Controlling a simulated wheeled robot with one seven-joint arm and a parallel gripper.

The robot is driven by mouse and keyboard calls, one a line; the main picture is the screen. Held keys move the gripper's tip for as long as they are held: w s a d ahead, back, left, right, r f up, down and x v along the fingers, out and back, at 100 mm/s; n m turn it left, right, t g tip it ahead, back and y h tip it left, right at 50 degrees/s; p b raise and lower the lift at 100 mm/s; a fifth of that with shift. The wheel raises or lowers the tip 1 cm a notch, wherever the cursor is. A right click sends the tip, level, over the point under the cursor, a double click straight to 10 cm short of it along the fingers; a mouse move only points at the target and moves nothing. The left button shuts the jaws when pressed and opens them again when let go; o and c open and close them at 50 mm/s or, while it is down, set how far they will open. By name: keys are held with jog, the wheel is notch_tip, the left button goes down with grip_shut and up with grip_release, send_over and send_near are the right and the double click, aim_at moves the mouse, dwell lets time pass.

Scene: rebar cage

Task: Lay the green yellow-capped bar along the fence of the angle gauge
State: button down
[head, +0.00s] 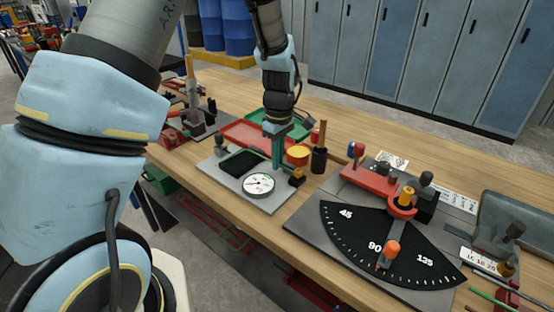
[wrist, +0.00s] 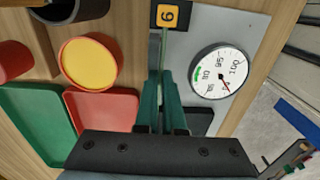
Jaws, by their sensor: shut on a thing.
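My gripper (head: 278,165) points down over the grey plate of the dial station. The angle gauge (head: 340,232) is to the right in the head view, a black fan marked 45, 90 and 135. A swing arm with an orange knob (head: 392,248) lies near 90. A red block (head: 370,180) stands behind the fan; I cannot tell whether it is the fence.
The dial (head: 259,184) is close to my gripper and also shows in the wrist view (wrist: 229,70). A yellow-topped red cylinder (head: 297,155), a dark cup (head: 319,160) and a red tray (head: 250,134) stand close by. Another green rod (head: 488,297) lies at the lower right.

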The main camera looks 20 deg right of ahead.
jog(key=shift+d, duration=0.1)
jog(key=c, duration=0.9)
grip_release()
jog(key=shift+c, duration=0.2)
jog(key=shift+r, duration=0.1)
notch_tip(320, 180, up, 11)
jog(key=b, duration=0.2)
jog(key=shift+d, duration=0.15)
jog(key=shift+w, duration=0.1)
notch_tip(320, 180, up, 6)
jog(key=p, duration=0.5)
